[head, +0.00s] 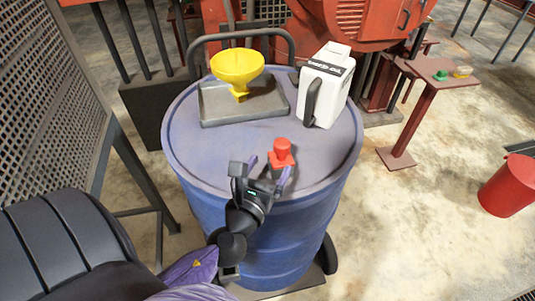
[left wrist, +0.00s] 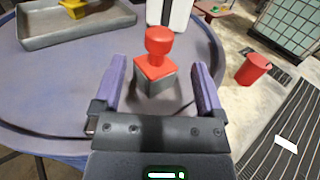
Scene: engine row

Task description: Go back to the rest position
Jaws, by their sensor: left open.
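My left gripper (head: 270,176) is open over the near part of the blue drum top (head: 210,155). In the left wrist view its two purple fingers (left wrist: 158,88) stand apart on either side of a red-topped item (left wrist: 155,72) with a grey base. The item stands upright on the drum, in front of the palm, and I see gaps between it and the fingers. The red-topped item also shows in the head view (head: 281,155), just beyond the fingertips. My right gripper is in neither view.
A grey tray (head: 216,112) holding a yellow funnel (head: 238,68) and a white jug (head: 328,85) with a black handle stand on the drum's far half. A red bucket (head: 510,186) is on the floor at right. A mesh panel (head: 45,75) stands at left.

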